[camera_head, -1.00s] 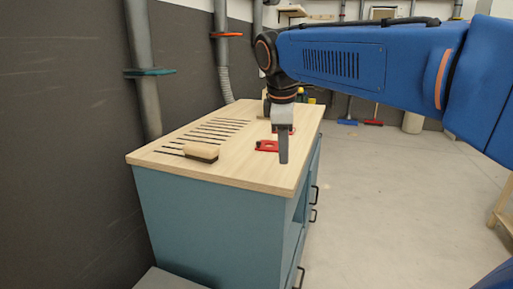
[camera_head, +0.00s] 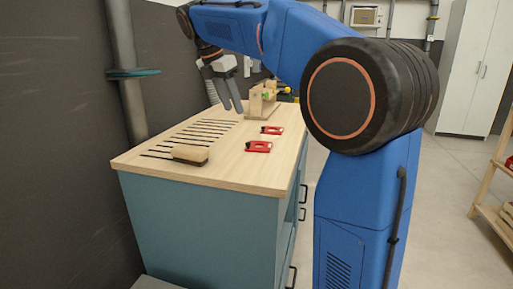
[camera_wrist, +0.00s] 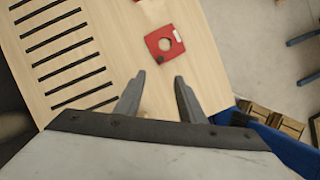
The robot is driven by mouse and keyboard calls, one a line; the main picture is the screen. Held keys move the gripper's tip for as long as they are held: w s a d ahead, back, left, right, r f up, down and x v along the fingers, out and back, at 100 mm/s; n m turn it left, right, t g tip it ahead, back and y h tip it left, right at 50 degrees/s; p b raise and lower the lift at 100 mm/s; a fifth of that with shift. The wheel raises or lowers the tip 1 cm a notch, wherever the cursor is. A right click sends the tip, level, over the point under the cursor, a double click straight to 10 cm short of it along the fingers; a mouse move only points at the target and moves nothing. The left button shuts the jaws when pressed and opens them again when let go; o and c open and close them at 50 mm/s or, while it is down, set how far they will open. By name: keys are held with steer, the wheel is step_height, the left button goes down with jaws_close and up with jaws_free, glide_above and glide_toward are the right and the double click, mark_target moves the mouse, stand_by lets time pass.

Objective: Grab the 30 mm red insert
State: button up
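Two flat red inserts lie on the wooden worktop (camera_head: 216,172). The nearer red insert (camera_head: 258,147) and the farther red insert (camera_head: 271,130) are near the right edge in the head view. In the wrist view, one red insert (camera_wrist: 164,40) with a round hole lies beyond the fingertips; a red edge (camera_wrist: 138,1) of another is cut off at the top. I cannot read which is 30 mm. My gripper (camera_head: 233,108) is open and empty above the worktop, left of the inserts in the head view. Its spread fingers (camera_wrist: 160,79) also show in the wrist view.
A wood-backed brush (camera_head: 190,154) lies at the worktop's front left, beside a row of dark slots (camera_head: 205,130). A wooden fixture (camera_head: 262,102) stands at the back. A pipe (camera_head: 125,75) rises along the left wall.

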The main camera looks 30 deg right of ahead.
mark_target(248, 143)
steer(key=x, duration=1.4)
steer(key=shift+s+d+f, duration=0.1)
steer(key=shift+s+f, duration=0.05)
steer(key=shift+f, duration=0.2)
jaws_close()
